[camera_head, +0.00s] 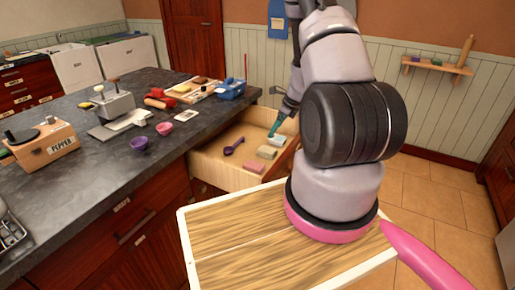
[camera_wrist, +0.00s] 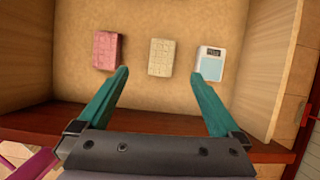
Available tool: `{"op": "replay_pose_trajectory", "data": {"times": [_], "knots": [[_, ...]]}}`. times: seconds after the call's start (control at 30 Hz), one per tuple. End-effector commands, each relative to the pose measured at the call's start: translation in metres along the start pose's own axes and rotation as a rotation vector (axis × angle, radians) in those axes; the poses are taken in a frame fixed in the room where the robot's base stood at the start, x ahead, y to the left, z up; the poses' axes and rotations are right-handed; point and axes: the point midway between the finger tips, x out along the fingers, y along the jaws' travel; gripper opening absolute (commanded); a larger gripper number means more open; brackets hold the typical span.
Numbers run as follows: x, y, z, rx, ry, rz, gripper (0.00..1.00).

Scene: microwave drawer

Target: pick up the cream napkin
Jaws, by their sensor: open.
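The cream napkin (camera_head: 267,152) lies flat in the open drawer (camera_head: 215,171), between a pink folded cloth (camera_head: 254,167) and a white and teal box-like item (camera_head: 277,139). In the wrist view the cream napkin (camera_wrist: 160,57) is centred beyond my fingertips, with the pink cloth (camera_wrist: 107,50) to its left and the white and teal item (camera_wrist: 210,63) to its right. My gripper (camera_wrist: 160,74) is open and empty, its teal fingers spread wider than the napkin. In the head view my gripper (camera_head: 276,128) is over the drawer's far right part. Its height above the napkin is unclear.
The drawer's wooden walls (camera_wrist: 272,55) stand close on the right and left.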

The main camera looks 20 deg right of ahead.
Motion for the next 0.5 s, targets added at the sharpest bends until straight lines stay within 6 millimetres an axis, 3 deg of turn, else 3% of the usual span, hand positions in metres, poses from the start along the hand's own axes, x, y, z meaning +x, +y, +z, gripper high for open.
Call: {"op": "replay_pose_trajectory", "data": {"times": [0.1, 0.5], "knots": [[0.014, -0.002, -0.015, 0.047, 0.02, -0.001, 1.0], [0.067, -0.002, -0.018, 0.052, 0.022, -0.002, 1.0]]}}
